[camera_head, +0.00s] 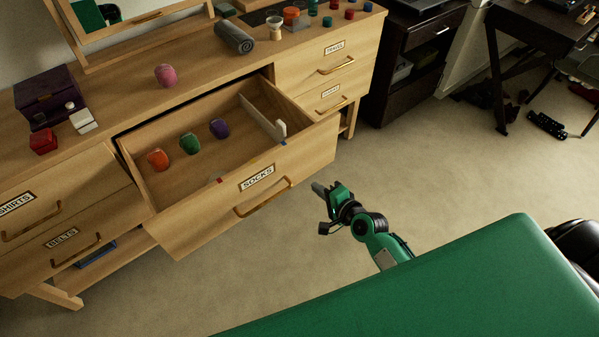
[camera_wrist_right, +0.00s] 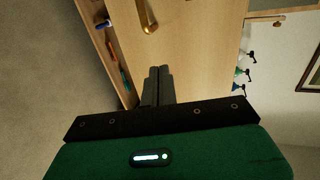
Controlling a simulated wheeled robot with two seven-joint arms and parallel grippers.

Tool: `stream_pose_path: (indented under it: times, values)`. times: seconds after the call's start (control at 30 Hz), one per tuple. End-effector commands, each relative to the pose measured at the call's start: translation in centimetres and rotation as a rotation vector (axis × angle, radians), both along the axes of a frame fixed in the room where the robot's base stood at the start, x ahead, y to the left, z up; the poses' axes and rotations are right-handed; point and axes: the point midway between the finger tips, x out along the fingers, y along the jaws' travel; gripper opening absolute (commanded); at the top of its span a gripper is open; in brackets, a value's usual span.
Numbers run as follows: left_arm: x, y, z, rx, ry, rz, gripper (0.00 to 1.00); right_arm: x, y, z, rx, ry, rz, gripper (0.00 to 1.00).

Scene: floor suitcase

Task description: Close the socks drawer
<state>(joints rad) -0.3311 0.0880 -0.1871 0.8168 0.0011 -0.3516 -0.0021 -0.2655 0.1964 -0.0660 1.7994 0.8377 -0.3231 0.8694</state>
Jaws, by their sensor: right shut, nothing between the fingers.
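The socks drawer (camera_head: 225,203) is pulled out of the wooden dresser, with a white SOCKS label and a brass handle (camera_head: 263,198) on its front. Orange, green and purple rolled socks (camera_head: 189,143) lie inside it, beside a white divider. My right gripper (camera_head: 318,188) is shut and empty, a little to the right of the drawer front and apart from it. In the right wrist view its fingers (camera_wrist_right: 158,72) point toward the wooden drawer front (camera_wrist_right: 190,45), and the handle (camera_wrist_right: 148,18) shows ahead of them. My left gripper is not in view.
The dresser top (camera_head: 120,105) bears a pink roll (camera_head: 166,75), a dark purple box (camera_head: 48,95), a grey roll (camera_head: 235,37) and several small items. The SHIRTS and BELTS drawers at left look shut. Carpeted floor (camera_head: 440,150) is open to the right.

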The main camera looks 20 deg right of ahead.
Motion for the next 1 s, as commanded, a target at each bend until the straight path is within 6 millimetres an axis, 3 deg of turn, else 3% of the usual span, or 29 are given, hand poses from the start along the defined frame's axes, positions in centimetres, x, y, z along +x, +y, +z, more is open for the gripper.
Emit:
stream_pose_path:
  times: [0.3,0.5,1.0]
  values:
    - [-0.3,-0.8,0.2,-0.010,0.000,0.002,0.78,5.3,1.7,-1.5,0.000,-0.001,-0.001,0.00]
    - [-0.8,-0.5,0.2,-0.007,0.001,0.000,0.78,7.5,2.4,-1.5,-0.001,0.000,0.000,0.00]
    - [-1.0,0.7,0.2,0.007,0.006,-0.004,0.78,8.4,2.7,-1.6,-0.002,0.000,0.000,0.00]
